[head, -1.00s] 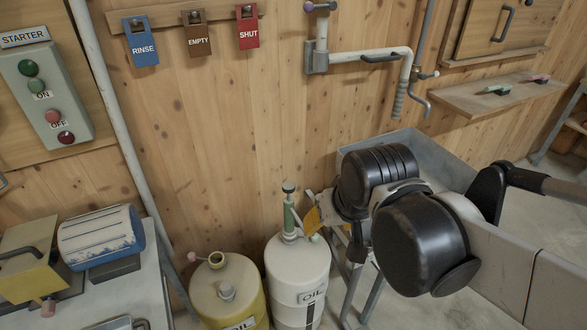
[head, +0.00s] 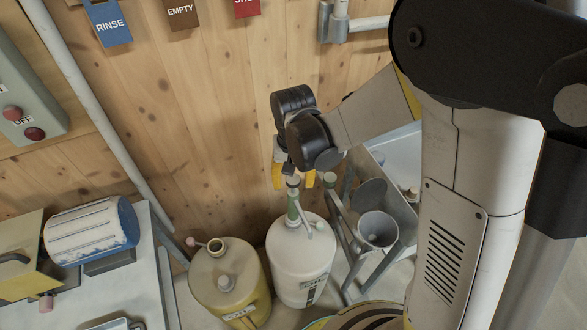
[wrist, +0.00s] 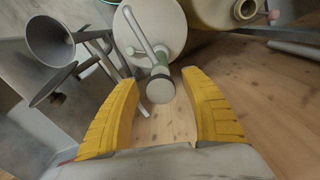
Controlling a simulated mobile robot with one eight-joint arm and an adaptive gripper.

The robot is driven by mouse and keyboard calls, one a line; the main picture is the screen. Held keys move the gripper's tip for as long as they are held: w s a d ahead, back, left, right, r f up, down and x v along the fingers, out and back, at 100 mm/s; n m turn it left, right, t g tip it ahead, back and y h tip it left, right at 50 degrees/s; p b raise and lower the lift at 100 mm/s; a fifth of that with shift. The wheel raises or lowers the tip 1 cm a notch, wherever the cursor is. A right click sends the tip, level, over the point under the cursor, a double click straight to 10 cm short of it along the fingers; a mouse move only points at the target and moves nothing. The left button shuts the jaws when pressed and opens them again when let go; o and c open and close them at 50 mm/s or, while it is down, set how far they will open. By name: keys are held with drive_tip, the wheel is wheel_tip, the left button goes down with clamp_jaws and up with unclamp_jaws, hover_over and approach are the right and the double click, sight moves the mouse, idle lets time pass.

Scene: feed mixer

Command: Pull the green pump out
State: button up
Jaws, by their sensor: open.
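In the wrist view, the pump's knob (wrist: 160,86) lies between the two open fingers of my gripper (wrist: 157,80), with a gap on both sides. The white drum (wrist: 150,22) shows beyond. The green shaft is mostly hidden behind the knob there.
A yellow drum (head: 225,283) stands close on the left of the white drum. A grey funnel (head: 377,230) and a metal trough on legs (head: 395,185) stand close on the right. The wooden wall (head: 190,130) is behind. A table with a blue-and-white cylinder (head: 92,238) is further left.

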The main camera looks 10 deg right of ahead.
sight(293, 193)
wheel_tip(293, 193, down, 7)
drive_tip(key=b, duration=0.2)
drive_tip(key=shift+w+f+b, duration=0.1)
drive_tip(key=shift+b, duration=0.2)
clamp_jaws()
